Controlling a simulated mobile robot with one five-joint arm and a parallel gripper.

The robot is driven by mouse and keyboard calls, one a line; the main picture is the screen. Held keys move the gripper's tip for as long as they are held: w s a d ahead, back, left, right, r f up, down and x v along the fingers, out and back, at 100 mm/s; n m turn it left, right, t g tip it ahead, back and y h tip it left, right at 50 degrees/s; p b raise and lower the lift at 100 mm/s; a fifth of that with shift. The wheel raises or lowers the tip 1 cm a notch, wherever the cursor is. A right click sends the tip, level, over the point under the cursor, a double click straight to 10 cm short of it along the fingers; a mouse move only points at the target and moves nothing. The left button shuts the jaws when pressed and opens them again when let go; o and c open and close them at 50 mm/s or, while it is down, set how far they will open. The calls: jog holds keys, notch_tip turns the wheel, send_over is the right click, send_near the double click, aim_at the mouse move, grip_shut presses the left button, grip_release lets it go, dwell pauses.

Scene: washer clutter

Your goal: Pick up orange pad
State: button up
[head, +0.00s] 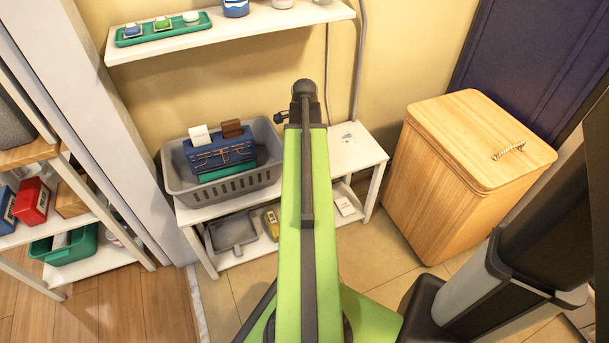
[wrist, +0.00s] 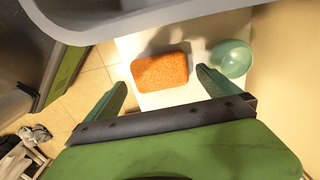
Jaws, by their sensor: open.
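The orange pad (wrist: 160,71) shows in the wrist view as a rounded, textured block lying on a white surface (wrist: 135,47). My gripper (wrist: 162,80) is open, with its two green fingers spread wide and nothing held between them. In the picture the pad appears between and just beyond the fingertips; I cannot tell the remaining distance. In the head view I cannot see the pad; my green arm covers the middle of the white bench (head: 345,150).
A pale green rounded object (wrist: 232,58) lies right of the pad, near the right finger. A grey basket (head: 265,180) with a blue box (head: 232,155) stands on the bench's left. A wooden hamper (head: 425,180) stands right. A shelf (head: 270,22) hangs above.

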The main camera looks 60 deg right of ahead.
notch_tip(320, 180, down, 5)
jog(key=b, duration=0.5)
jog(key=shift+s+d+f, duration=0.1)
jog(key=shift+d+f, duration=0.05)
jog(key=shift+f, duration=0.05)
jog(key=shift+r, duration=0.2)
jog(key=c, duration=1.1)
jog(key=shift+r, duration=0.15)
notch_tip(320, 180, up, 4)
jog(key=p, duration=0.4)
jog(key=s+d+r+p, duration=0.1)
jog(key=s+r+p, duration=0.1)
jog(key=s, duration=0.1)
jog(key=s+d+r+p, duration=0.1)
jog(key=s+r+p, duration=0.1)
jog(key=s, duration=0.2)
jog(key=s+d+r+p, duration=0.1)
jog(key=s+r+p, duration=0.1)
jog(key=s+p, duration=0.1)
jog(key=shift+s+d+r, duration=0.25)
jog(key=shift+s+r, duration=0.1)
jog(key=shift+s, duration=0.25)
